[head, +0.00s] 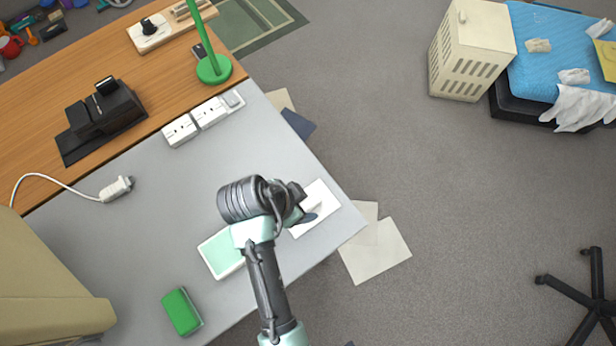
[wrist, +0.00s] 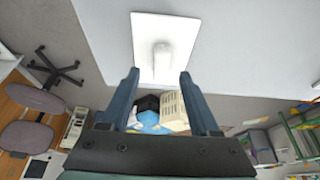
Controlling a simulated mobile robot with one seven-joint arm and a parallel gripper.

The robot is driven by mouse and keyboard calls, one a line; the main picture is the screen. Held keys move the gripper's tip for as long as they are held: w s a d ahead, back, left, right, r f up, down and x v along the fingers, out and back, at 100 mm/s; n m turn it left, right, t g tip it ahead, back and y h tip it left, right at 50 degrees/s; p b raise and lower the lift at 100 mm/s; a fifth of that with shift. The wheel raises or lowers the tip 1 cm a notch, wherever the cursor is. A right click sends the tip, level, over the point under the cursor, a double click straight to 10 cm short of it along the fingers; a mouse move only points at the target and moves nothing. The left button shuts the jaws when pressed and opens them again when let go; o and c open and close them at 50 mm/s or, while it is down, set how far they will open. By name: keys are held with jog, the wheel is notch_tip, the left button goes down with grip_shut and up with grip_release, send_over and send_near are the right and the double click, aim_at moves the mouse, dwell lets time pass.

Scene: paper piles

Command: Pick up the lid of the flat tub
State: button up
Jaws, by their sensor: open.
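The lid is a flat white rectangular plate (wrist: 147,28) with a raised white handle (wrist: 162,58) in its middle. In the head view the lid (head: 325,195) lies on the grey table top near its right corner, partly hidden by my gripper (head: 305,214). In the wrist view my gripper (wrist: 158,78) is open, its two dark fingers on either side of the handle's near end. I cannot tell how far the fingers reach around the handle. A shallow white tub with a pale green inside (head: 222,254) is left of the lid, partly hidden by my arm.
A green block (head: 181,311) lies near the table's front edge. White sockets (head: 180,130), a green stand foot (head: 214,69) and a black device (head: 103,112) are farther back. A white plug (head: 116,188) with cable lies left. Paper sheets (head: 375,250) lie on the floor beyond the table's right edge.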

aim_at(307, 205)
jog(key=shift+x, duration=1.5)
jog(key=shift+a, duration=0.1)
grip_shut()
